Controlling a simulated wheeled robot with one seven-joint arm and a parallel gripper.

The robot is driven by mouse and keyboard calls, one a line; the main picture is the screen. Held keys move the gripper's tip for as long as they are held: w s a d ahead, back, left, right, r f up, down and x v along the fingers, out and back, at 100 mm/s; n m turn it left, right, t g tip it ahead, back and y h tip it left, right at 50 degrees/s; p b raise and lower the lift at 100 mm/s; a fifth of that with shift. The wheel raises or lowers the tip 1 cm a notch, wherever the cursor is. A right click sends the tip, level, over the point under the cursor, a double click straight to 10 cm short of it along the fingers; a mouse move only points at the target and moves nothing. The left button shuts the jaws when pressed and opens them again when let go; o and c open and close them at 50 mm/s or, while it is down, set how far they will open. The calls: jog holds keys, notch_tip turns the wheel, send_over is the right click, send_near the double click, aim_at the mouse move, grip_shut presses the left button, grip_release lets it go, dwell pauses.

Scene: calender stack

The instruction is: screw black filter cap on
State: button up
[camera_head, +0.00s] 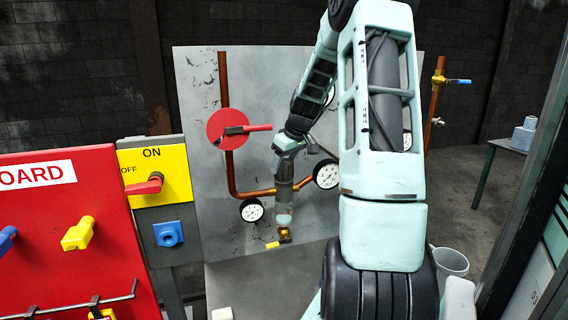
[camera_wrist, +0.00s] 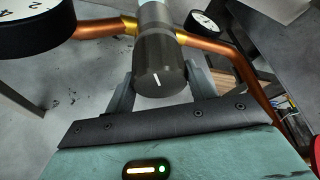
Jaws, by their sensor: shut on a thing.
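The black filter cap (camera_wrist: 160,72), ribbed with a white line on its face, sits between my gripper's two fingers in the wrist view. My gripper (camera_wrist: 160,82) is shut on the cap's sides. The cap lines up with the filter body (camera_wrist: 154,14) behind it, at brass fittings on the copper pipe, and I see no clear gap between them. Whether the threads are engaged cannot be told. In the head view, the filter's clear lower part (camera_head: 284,216) hangs below my gripper (camera_head: 285,168), which largely hides the cap.
Copper pipe (camera_head: 227,172) with several white gauges (camera_head: 251,210) runs across the grey panel (camera_head: 195,95). A brass valve (camera_head: 284,235) with a yellow handle is below the filter. A red valve disc (camera_head: 228,129) and the red board (camera_head: 60,230) stand left.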

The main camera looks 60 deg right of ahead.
jog(key=shift+f, duration=0.25)
jog(key=shift+m+h, duration=0.4)
jog(key=shift+m, duration=0.7)
jog(key=shift+w+a+r+m+g, duration=0.15)
jog(key=shift+m+g, duration=0.15)
jog(key=shift+m, duration=0.3)
jog(key=shift+m+h, duration=0.4)
jog(key=shift+m, duration=0.1)
jog(key=shift+p, duration=0.4)
